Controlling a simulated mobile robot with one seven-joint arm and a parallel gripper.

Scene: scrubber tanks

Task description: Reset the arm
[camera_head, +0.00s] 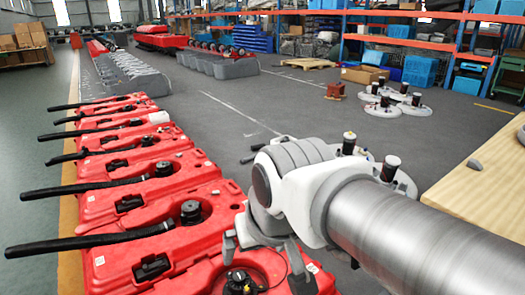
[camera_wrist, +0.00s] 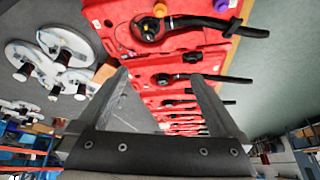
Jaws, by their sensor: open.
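My gripper (camera_head: 262,258) is at the end of my arm in the head view, over the nearest of the red scrubber tanks (camera_head: 160,220). In the wrist view my gripper (camera_wrist: 163,78) shows two grey fingers spread apart with nothing between them. The wrist view shows the row of red tanks (camera_wrist: 150,60) beyond the fingers, seen at a tilt. Black hoses (camera_head: 85,184) and black caps stick out from the tanks. My arm hides part of the nearest tanks in the head view.
White round units with black-topped posts (camera_head: 395,104) stand on the floor. Orange and blue shelving (camera_head: 400,40) lines the back. The grey floor (camera_head: 240,110) in the middle is mostly clear.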

